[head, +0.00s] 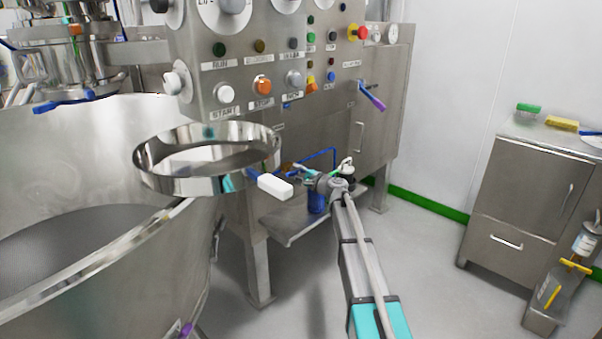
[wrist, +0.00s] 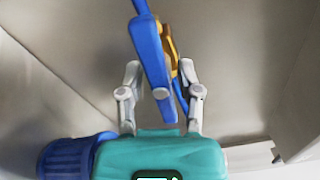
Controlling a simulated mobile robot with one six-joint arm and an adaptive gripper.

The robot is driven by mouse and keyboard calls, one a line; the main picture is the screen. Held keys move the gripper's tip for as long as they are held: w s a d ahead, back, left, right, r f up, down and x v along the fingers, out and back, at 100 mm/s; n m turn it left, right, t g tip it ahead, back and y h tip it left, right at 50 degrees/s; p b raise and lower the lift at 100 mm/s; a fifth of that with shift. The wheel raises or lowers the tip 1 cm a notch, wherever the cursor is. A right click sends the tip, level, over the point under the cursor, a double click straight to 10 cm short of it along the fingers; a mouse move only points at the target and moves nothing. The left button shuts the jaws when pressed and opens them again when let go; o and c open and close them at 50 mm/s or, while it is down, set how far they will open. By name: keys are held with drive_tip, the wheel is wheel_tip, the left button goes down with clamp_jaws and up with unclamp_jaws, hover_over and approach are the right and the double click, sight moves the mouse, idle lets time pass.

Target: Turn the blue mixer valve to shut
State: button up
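The blue valve lever (wrist: 152,60) is a long flat handle in the wrist view. It runs from the top of the picture down between the fingers of my gripper (wrist: 160,78). A brass-yellow valve body (wrist: 167,45) sits just right of it. The fingers stand apart on either side of the lever, with gaps visible, so my gripper is open around it. In the head view a blue pipe (head: 320,155) runs under the steel control cabinet, close to the end of my arm. The lever is too small and hidden there to make out clearly.
A steel ring with a white handle (head: 275,186) projects left of my arm. A large steel bowl (head: 80,230) fills the left. The control cabinet (head: 240,75) with buttons stands above. A steel side cabinet (head: 525,190) is at right; open floor lies between.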

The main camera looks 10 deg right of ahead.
drive_tip(key=shift+o, duration=0.3)
drive_tip(key=shift+d, duration=0.1)
drive_tip(key=v, duration=1.2)
idle(0.3)
